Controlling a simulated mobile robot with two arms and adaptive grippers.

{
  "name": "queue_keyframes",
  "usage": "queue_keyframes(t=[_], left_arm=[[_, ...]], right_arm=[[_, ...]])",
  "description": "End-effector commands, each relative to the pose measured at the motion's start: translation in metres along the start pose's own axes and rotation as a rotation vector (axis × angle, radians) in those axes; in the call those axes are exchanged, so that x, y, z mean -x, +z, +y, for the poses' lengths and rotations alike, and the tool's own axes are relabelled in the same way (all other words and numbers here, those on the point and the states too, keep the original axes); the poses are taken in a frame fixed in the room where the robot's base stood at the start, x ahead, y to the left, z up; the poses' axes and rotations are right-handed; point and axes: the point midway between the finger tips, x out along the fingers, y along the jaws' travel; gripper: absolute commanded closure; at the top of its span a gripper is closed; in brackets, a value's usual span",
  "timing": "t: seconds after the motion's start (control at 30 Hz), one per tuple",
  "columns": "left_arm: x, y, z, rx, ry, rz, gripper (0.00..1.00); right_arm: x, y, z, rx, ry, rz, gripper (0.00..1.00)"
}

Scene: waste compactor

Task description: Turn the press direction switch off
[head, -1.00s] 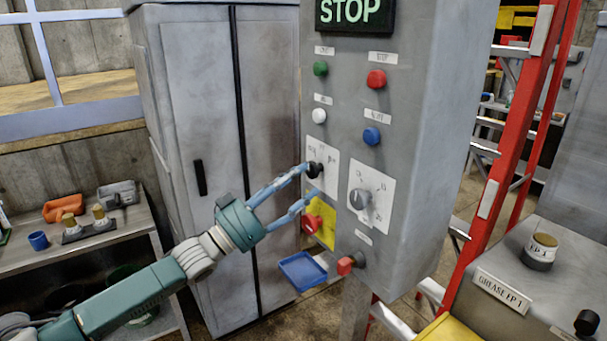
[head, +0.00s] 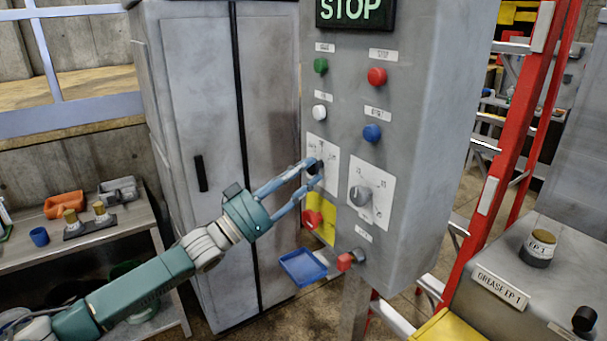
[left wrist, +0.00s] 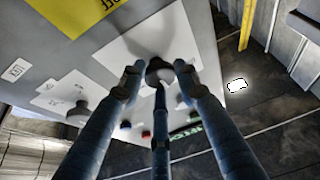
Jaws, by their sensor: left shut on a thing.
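The grey control panel (head: 345,250) carries two selector switches on white plates. The left one, with a dark knob (head: 312,167), is where my left gripper (head: 316,174) is shut, its fingers around the knob. In the left wrist view, the fingers (left wrist: 158,80) close around the grey knob (left wrist: 160,66) from several sides. The fingers partly hide the knob, and I cannot read which position it points to. The plate labels are too blurred to read. The other switch, with a grey knob (head: 361,198), stands to the right, untouched. My right gripper is out of view.
Green (head: 321,66), red (head: 377,76), white (head: 319,112) and blue (head: 372,133) buttons sit above the switches. A red emergency button (head: 313,218) on a yellow plate is just below my fingers. A blue tray (head: 303,267) and a red ladder (head: 505,150) are nearby.

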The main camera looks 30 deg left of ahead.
Motion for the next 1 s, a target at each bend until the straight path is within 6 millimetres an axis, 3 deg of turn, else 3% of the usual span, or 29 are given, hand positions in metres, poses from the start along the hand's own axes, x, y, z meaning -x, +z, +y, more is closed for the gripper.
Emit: queue_keyframes(t=[0.27, 0.3, 0.4, 0.77, 1.0], left_arm=[[0.001, 0.004, 0.0, -0.038, 0.016, -0.006, 0.94], [0.001, 0.004, 0.0, -0.037, 0.016, -0.006, 0.62], [0.001, 0.004, 0.0, -0.037, 0.016, -0.006, 0.48], [0.004, 0.003, -0.001, -0.038, 0.015, -0.004, 0.48], [0.033, 0.004, -0.001, -0.036, 0.014, -0.009, 0.48]], right_arm=[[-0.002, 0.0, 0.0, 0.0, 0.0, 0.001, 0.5], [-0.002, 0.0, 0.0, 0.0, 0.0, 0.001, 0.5], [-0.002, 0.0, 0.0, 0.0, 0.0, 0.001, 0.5], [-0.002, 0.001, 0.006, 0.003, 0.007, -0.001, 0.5], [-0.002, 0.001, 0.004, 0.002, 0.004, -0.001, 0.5]])
